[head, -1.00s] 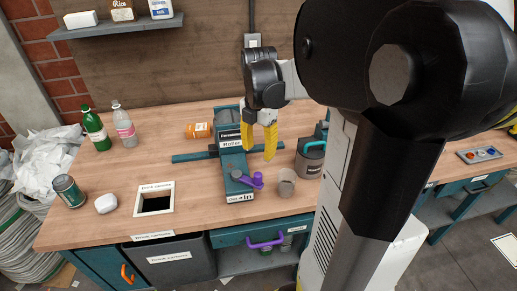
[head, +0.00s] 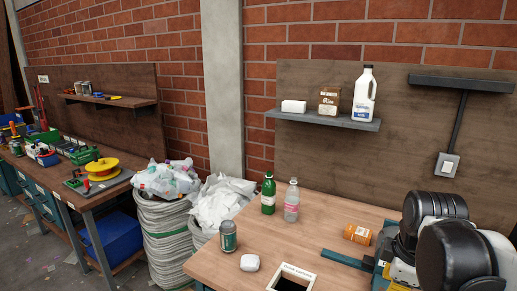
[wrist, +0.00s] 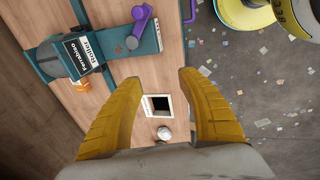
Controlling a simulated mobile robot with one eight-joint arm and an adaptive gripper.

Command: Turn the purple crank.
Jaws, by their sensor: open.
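The purple crank (wrist: 139,16) shows at the top of the wrist view, on the end of the teal Roller machine (wrist: 104,45). It is out of the head view. My gripper (wrist: 158,80) shows in the wrist view with its two yellow fingers spread and nothing between them. The crank lies beyond the fingertips and apart from them. In the head view, my dark arm parts cover the machine's place at lower right, and only a teal piece (head: 345,259) shows beside them.
A square white-framed opening (wrist: 160,104) and a white lump (wrist: 164,133) lie on the wooden bench in the wrist view. The head view shows a green bottle (head: 268,195), a clear bottle (head: 291,202), a can (head: 228,237) and an orange bottle (head: 357,234). Bare bench lies between them.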

